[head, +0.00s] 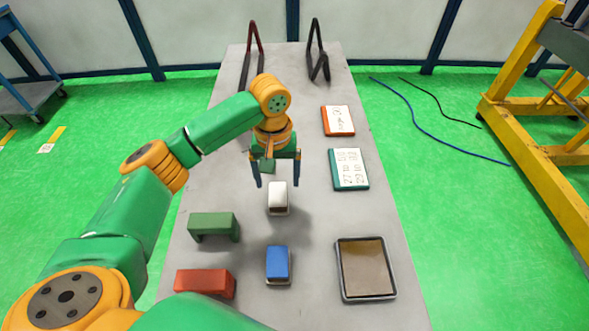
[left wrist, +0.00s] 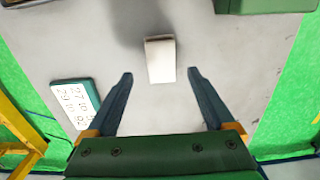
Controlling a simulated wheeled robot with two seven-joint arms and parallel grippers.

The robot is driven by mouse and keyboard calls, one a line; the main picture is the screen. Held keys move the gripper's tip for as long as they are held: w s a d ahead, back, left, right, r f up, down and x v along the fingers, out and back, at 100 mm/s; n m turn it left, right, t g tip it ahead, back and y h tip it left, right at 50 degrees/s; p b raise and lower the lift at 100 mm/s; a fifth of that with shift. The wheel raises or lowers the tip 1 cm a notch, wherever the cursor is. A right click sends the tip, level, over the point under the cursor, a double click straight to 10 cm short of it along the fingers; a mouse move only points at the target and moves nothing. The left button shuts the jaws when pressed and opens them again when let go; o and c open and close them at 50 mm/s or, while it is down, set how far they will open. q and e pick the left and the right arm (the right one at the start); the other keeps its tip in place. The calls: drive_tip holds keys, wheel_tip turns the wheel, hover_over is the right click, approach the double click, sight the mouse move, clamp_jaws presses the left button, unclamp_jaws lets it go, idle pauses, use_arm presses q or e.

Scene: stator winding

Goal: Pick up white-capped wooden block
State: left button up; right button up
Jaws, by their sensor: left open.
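The white-capped wooden block (head: 278,197) stands on the grey table in the middle of the head view. Its white top also shows in the left wrist view (left wrist: 160,62), just beyond and between the fingertips. My left gripper (head: 276,184) is open and points down at the block, with one finger to each side in the picture. In the left wrist view the left gripper (left wrist: 160,75) has its fingers wide apart with nothing between them but table and the block ahead. I cannot tell the exact height above the block. My right gripper is not in view.
A blue-topped block (head: 278,264), a green bracket-shaped block (head: 214,226) and a red one (head: 205,283) stand nearer. A tray (head: 341,284) and two lettered boards, orange-edged (head: 338,121) and green-edged (head: 349,169), lie right. Dark and red frames (head: 317,55) stand at the far end.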

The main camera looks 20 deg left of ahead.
sight(278, 193)
use_arm(q)
drive_tip(key=shift+w+f, duration=0.2)
drive_tip(key=shift+w, duration=0.1)
drive_tip(key=f, duration=0.3)
drive_tip(key=s+f, duration=0.1)
drive_tip(key=f, duration=0.2)
drive_tip(key=shift+s, duration=0.1)
drive_tip(key=shift+w+f, duration=0.15)
drive_tip(key=shift+w, duration=0.1)
drive_tip(key=shift+s, duration=0.15)
drive_tip(key=c, duration=0.9)
clamp_jaws()
drive_tip(key=shift+r, duration=1.5)
drive_tip(key=s+a+r, duration=0.1)
drive_tip(key=s+r, duration=0.2)
drive_tip(key=s, duration=0.1)
drive_tip(key=s+a+r, duration=0.2)
drive_tip(key=s+r, duration=0.1)
drive_tip(key=s, duration=0.1)
drive_tip(key=s+a+r, duration=0.1)
drive_tip(key=s+r, duration=0.3)
drive_tip(key=s, duration=0.1)
drive_tip(key=shift+s+a+r, duration=0.1)
drive_tip(key=shift+a, duration=0.3)
drive_tip(key=shift+o, duration=0.4)
unclamp_jaws()
drive_tip(key=c, duration=0.5)
